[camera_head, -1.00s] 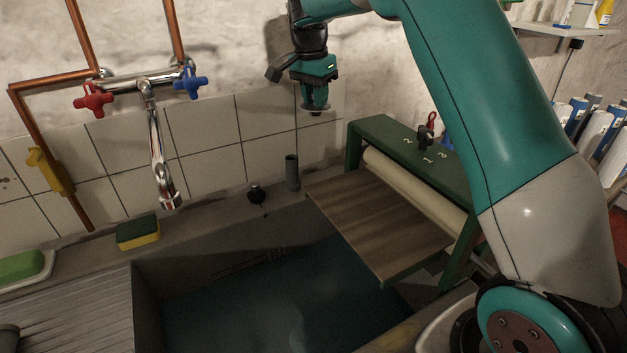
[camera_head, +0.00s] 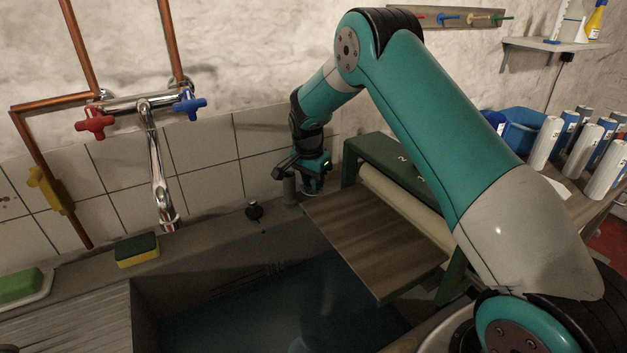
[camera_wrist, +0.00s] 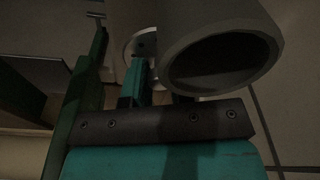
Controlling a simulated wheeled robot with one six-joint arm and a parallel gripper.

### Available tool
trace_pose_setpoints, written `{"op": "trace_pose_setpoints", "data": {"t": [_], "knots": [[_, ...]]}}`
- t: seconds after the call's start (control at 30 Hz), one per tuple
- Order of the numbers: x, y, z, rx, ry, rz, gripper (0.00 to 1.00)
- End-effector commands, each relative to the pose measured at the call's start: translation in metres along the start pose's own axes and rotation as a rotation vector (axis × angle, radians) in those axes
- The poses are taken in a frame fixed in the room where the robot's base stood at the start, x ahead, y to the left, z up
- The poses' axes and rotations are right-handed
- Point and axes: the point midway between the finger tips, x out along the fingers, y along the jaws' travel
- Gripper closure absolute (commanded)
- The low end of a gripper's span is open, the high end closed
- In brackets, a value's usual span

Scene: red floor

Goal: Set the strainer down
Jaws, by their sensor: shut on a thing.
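My gripper (camera_head: 312,181) is shut on the strainer (camera_head: 313,191), a small pale disc below its fingers. It is low over the back ledge of the sink, right beside the grey upright pipe (camera_head: 289,190) and left of the green-framed roller machine. In the wrist view, the strainer (camera_wrist: 143,44) is a pale round piece at the fingertips, partly hidden by a teal finger. The open-topped grey pipe (camera_wrist: 215,50) is large and close beside it there. I cannot tell whether the strainer touches the ledge.
The sink (camera_head: 270,310) holds dark water. A black plug (camera_head: 254,210) and a yellow-green sponge (camera_head: 136,250) lie on the ledge to the left. The tap (camera_head: 160,185) hangs over the sink. The roller machine's wooden board (camera_head: 380,240) is close on the right.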

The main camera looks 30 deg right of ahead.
Motion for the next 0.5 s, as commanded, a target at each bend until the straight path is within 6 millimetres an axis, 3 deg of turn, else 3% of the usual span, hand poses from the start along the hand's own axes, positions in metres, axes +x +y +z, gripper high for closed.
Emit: {"op": "trace_pose_setpoints", "data": {"t": [0.37, 0.4, 0.5], "knots": [[0.0083, -0.0003, 0.0012, 0.001, 0.000, -0.001, 1.00], [0.0087, -0.0003, 0.0013, 0.001, 0.000, -0.001, 0.76], [0.0078, -0.0003, 0.0012, 0.000, 0.000, -0.001, 0.53]]}}
